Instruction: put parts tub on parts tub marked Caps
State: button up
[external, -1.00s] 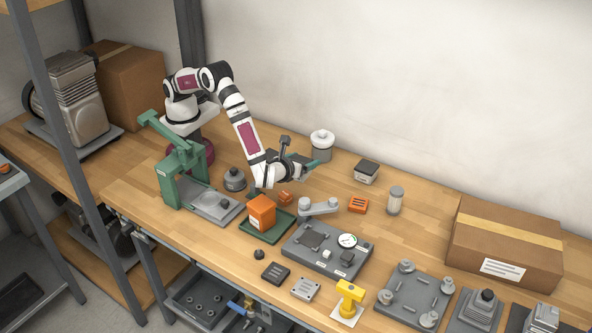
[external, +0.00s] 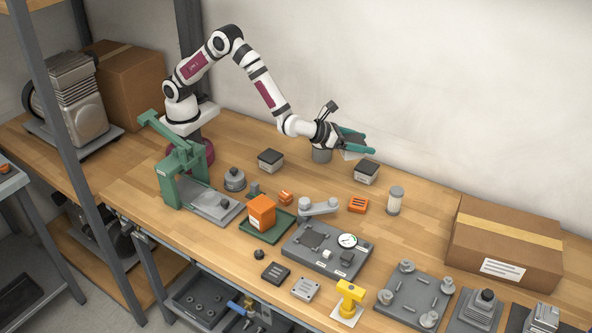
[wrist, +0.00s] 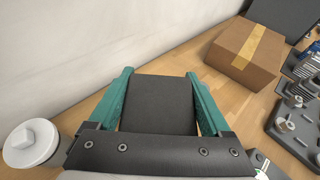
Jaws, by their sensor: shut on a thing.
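My gripper (external: 356,143) is raised over the back of the bench, its green fingers shut on a parts tub (external: 352,154). In the wrist view the dark top of this held tub (wrist: 160,104) fills the space between the fingers. Another parts tub (external: 366,172), with a dark top and pale sides, stands on the bench just below and right of my gripper in the external view. A similar tub (external: 271,160) stands further left. The writing on the tubs is too small to read, so I cannot tell which is marked Caps.
A white-lidded canister (wrist: 32,145) stands left of my gripper, partly hidden in the external view. A pale cylinder (external: 395,200) and cardboard box (external: 505,245) stand to the right.

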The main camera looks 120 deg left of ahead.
send_over(375, 165)
notch_tip(375, 165, down, 6)
jog(key=shift+f, duration=0.25)
jog(key=shift+a+f, duration=0.15)
jog(key=shift+f, duration=2)
jog(key=shift+f, duration=0.1)
